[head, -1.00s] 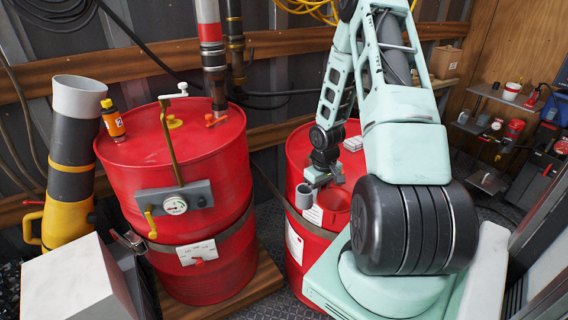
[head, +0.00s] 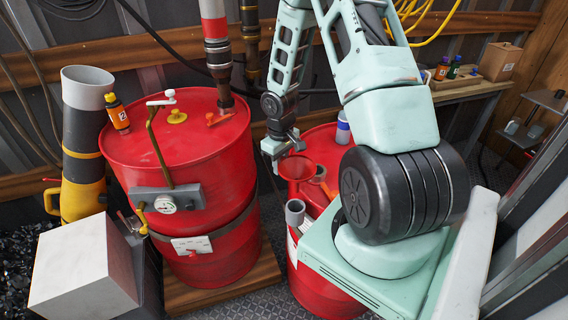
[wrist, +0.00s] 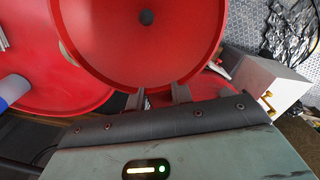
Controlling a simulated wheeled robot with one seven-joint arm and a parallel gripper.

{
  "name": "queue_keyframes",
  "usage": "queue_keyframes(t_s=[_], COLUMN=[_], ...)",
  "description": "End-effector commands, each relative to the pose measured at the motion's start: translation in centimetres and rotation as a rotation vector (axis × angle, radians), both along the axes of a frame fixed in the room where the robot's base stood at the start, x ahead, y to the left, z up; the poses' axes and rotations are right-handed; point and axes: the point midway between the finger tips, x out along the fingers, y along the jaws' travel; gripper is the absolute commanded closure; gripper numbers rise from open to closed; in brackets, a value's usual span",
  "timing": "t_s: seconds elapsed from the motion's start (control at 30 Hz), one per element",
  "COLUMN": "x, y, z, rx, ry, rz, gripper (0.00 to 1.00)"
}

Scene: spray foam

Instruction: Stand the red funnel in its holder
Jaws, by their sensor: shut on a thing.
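My gripper (head: 290,151) is shut on the rim of the red funnel (head: 296,168) above the near left part of the right-hand red drum. The funnel's wide mouth faces up, and its spout is hard to make out against the red drum. In the wrist view the funnel (wrist: 125,50) fills the top middle, with a dark hole inside it, and the fingers (wrist: 158,98) meet its near rim. A grey open-topped tube (head: 295,212), which looks like the holder, is at the drum's left side. It stands below the funnel and apart from it in the picture.
The left red drum (head: 190,140) carries a lever, a gauge and an orange bottle (head: 117,114). A blue and white bottle (head: 343,128) stands on the right drum behind my arm. A white box (head: 80,262) is at the lower left. A shelf (head: 470,85) is at the back right.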

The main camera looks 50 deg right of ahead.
Motion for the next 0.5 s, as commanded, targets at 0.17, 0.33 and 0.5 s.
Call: queue_keyframes(t_s=[0.17, 0.33, 0.5], x=[0.0, 0.0, 0.0], y=[0.0, 0.0, 0.0], z=[0.0, -0.4, -1.6], rx=[0.0, -0.001, 0.0], ry=[0.0, -0.001, -0.001], rz=[0.0, 0.001, 0.0], gripper=[1.0, 1.0, 1.0])
